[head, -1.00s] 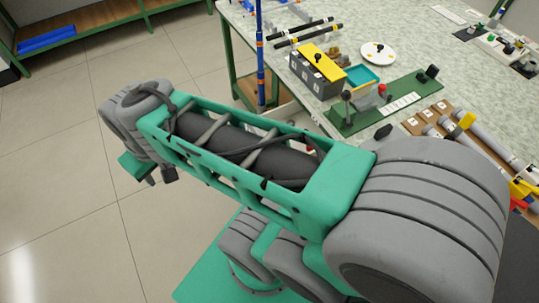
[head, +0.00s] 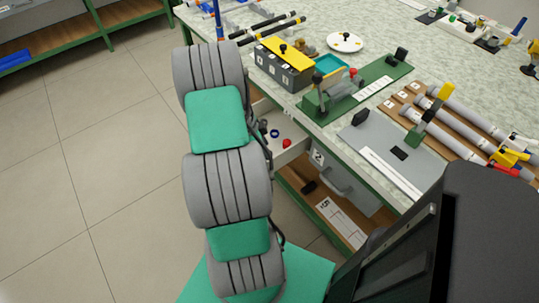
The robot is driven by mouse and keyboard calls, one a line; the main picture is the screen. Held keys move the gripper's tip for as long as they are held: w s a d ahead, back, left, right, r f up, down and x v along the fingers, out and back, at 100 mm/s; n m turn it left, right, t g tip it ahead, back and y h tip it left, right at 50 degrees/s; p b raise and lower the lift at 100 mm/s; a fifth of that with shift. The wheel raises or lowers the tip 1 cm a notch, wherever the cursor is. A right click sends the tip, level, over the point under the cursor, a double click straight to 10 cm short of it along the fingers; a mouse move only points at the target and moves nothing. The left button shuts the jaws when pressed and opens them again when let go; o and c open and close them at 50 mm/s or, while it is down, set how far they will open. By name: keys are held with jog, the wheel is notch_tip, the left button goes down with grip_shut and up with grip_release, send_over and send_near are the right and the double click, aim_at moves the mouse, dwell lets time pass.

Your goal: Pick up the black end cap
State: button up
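An open drawer (head: 296,153) juts out below the table's front edge. Inside it lie a small dark piece (head: 263,128), a blue ring (head: 275,133) and a red cap (head: 287,143). The dark piece may be the black end cap, but it is too small and partly too near my arm to be sure. My arm stands upright left of the drawer and covers its left part. My gripper is not in view, so its state does not show.
The table (head: 390,40) holds a grey box with yellow lid (head: 285,62), a green fixture board (head: 350,88), a grey mat (head: 385,140) and several grey rods (head: 465,125). A shelf (head: 320,205) lies below. The floor (head: 110,170) at left is clear.

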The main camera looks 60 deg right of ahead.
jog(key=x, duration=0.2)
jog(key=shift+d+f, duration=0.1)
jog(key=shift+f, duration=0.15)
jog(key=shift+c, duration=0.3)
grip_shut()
